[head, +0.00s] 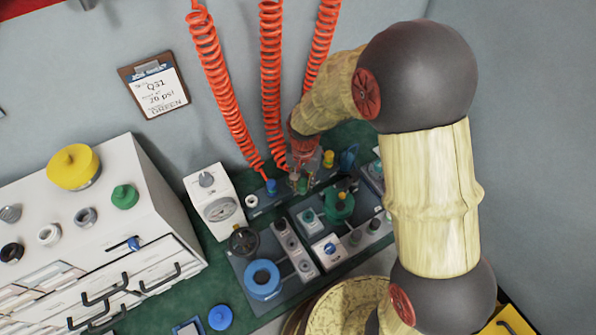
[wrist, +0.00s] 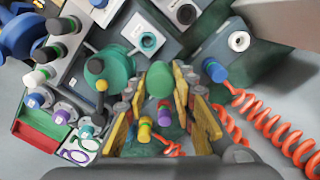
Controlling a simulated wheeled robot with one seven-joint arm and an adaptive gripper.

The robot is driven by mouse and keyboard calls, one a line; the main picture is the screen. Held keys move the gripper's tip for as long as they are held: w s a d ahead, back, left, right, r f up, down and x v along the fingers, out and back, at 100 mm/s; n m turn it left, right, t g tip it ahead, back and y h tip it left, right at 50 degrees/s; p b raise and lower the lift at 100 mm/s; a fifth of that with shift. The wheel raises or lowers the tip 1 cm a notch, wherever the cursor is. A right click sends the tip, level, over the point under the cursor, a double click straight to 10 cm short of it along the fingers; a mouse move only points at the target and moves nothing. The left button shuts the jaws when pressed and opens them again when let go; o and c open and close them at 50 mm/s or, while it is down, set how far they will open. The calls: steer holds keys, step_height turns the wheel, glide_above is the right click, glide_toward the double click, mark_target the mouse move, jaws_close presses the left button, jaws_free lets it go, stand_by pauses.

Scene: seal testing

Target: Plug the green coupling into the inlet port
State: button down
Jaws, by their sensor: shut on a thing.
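The green coupling (wrist: 160,80) is between the two yellow fingers of my gripper (wrist: 160,92) in the wrist view, and the fingers are closed on it. In the head view my gripper (head: 302,177) is above the bench, in front of the hoses, and hides most of the coupling. A grey block with a teal-ringed round opening (wrist: 148,41) lies just beyond the coupling in the wrist view and looks like the inlet port. It also shows in the head view (head: 308,215). The coupling appears apart from this opening.
A blue coupling (wrist: 215,70) and a yellow coupling (head: 328,158) sit on red coiled hoses (head: 270,90) near my gripper. A white-ringed socket (wrist: 238,41) is beside the blue one. A green-capped fixture (wrist: 118,72) stands left of the fingers. A gauge box (head: 213,205) stands left.

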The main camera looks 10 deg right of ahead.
steer(key=shift+s+d+r, duration=0.1)
steer(key=shift+s+r, duration=0.3)
steer(key=shift+s, duration=0.25)
steer(key=shift+s+d+r+p, duration=0.1)
steer(key=shift+s+r+p, duration=0.05)
steer(key=shift+r+p, duration=0.3)
steer(key=shift+s+d+f+p, duration=0.25)
steer(key=shift+f+p, duration=0.2)
steer(key=shift+f, duration=1.55)
steer(key=shift+s+d+f+p, duration=0.2)
steer(key=shift+f+p, duration=0.25)
steer(key=shift+f, duration=1.55)
steer(key=shift+s+d+f+p, duration=0.25)
steer(key=shift+f+p, duration=0.2)
steer(key=shift+f, duration=1.55)
steer(key=shift+f+b, duration=0.8)
steer(key=shift+f, duration=0.65)
steer(key=c, duration=1.5)
jaws_free()
steer(key=shift+o, duration=0.5)
